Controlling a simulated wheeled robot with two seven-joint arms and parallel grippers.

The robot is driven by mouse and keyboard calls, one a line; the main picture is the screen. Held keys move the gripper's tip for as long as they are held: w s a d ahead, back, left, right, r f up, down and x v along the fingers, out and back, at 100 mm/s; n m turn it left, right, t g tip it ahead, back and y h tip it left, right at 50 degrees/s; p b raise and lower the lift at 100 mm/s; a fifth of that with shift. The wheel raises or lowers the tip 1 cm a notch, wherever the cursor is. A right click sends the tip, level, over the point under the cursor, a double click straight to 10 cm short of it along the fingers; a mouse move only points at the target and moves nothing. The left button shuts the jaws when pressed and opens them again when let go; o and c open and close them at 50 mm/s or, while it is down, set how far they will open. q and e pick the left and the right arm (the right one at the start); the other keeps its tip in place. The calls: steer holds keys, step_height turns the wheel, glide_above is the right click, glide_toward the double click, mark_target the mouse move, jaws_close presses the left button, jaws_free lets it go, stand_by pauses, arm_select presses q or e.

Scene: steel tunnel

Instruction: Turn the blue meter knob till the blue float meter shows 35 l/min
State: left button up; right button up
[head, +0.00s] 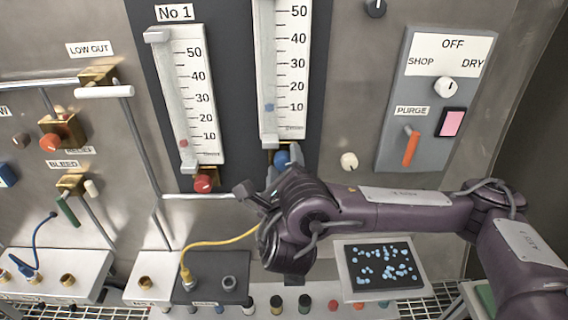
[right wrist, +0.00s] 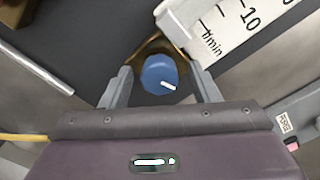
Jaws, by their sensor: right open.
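The blue knob (head: 282,158) sits under the blue float meter (head: 292,75), partly hidden by my right gripper. The meter's blue float (head: 269,107) stands at about the 10 mark. My right gripper (head: 265,177) is open at the knob. In the right wrist view the blue knob (right wrist: 160,74) lies between the two spread fingers (right wrist: 163,80), with a gap on each side. Its white pointer line points to the lower right of that picture. My left gripper is in neither view.
The No 1 meter (head: 190,95) with its red knob (head: 203,183) stands to the left. A cream knob (head: 349,161) and a grey switch panel with an orange purge lever (head: 410,148) are to the right. A yellow hose (head: 215,243) runs below my gripper.

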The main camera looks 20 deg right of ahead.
steer(key=c, duration=1)
steer(key=shift+f+m+b, duration=0.2)
steer(key=shift+m+b, duration=0.2)
steer(key=shift+b, duration=0.3)
steer(key=m+b, duration=1)
steer(key=b, duration=0.2)
steer(key=shift+a+f, duration=0.1)
steer(key=shift+f, duration=0.05)
steer(key=m+b, duration=0.3)
steer(key=shift+m, duration=0.4)
arm_select(q)
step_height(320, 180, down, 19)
steer(key=b, duration=0.3)
arm_select(e)
steer(key=m, duration=0.3)
steer(key=shift+m, duration=0.5)
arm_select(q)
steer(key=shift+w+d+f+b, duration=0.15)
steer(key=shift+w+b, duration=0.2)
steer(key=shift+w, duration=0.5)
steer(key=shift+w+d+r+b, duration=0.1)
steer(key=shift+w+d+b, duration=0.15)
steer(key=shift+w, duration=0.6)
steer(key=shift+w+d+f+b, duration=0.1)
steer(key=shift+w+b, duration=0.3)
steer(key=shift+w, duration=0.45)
arm_select(e)
steer(key=shift+r+m, duration=0.3)
steer(key=shift+m, duration=0.8)
